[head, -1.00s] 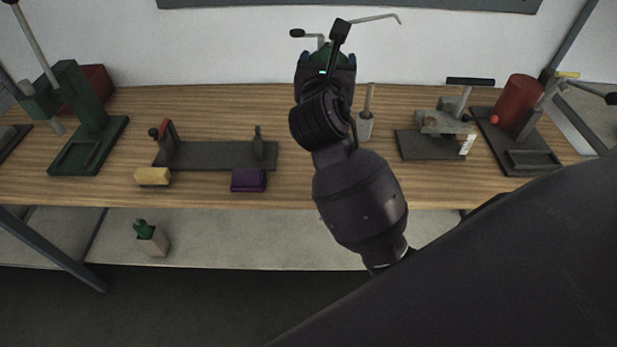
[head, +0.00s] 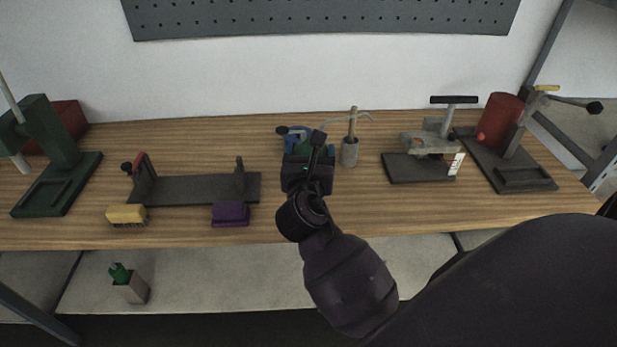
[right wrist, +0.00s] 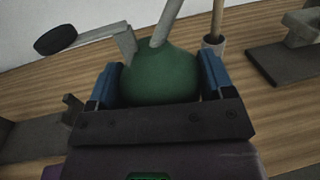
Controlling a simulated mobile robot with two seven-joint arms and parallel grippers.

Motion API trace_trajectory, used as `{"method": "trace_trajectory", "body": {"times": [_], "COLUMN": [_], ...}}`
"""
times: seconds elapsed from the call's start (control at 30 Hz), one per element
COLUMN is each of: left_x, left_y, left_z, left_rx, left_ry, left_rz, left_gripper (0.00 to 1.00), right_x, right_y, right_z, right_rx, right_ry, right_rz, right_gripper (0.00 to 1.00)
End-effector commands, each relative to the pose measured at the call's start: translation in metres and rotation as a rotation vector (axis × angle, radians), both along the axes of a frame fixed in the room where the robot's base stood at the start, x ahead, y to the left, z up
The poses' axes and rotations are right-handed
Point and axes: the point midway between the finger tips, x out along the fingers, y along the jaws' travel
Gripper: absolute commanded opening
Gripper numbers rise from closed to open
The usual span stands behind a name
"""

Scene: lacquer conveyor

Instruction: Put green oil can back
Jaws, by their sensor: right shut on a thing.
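The green oil can (right wrist: 160,75) sits between the blue finger pads of my right gripper (right wrist: 160,85), which is shut on its round body. Its thin spout rises from the top, and a lever with a dark oval knob (right wrist: 55,39) sticks out to the left. In the head view my right gripper (head: 302,145) is over the rear middle of the wooden bench and hides most of the can. I cannot tell whether the can's base touches the bench. My left gripper is not in view.
A grey cup (head: 349,152) with a wooden-handled tool stands close right of the can. A dark fixture (head: 200,189), yellow brush (head: 127,214) and purple block (head: 230,213) lie left. Presses stand at both ends. A box with a green item (head: 131,287) is on the lower shelf.

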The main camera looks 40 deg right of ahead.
Motion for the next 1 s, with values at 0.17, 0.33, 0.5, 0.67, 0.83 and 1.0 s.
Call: {"method": "trace_trajectory", "body": {"times": [0.17, 0.33, 0.5, 0.67, 0.83, 1.0], "left_x": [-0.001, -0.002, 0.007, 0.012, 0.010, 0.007], "left_y": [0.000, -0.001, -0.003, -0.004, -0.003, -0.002], "left_z": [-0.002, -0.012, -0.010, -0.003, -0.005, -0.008], "left_rx": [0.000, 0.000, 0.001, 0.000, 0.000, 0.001], "left_ry": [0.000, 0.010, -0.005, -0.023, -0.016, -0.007], "left_rz": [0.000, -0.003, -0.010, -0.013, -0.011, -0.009], "left_gripper": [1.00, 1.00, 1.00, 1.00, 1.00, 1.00], "right_x": [0.000, 0.000, 0.000, 0.000, 0.000, 0.000], "right_y": [0.000, 0.000, 0.000, 0.000, 0.000, 0.000], "right_z": [-0.015, -0.045, -0.059, -0.058, -0.058, -0.061], "right_rx": [-0.001, -0.001, -0.001, 0.000, 0.000, 0.001], "right_ry": [0.001, 0.003, 0.001, -0.003, -0.003, -0.002], "right_rz": [0.000, 0.000, 0.000, 0.000, 0.000, 0.000], "right_gripper": [0.40, 0.40, 0.40, 0.40, 0.40, 0.82]}}
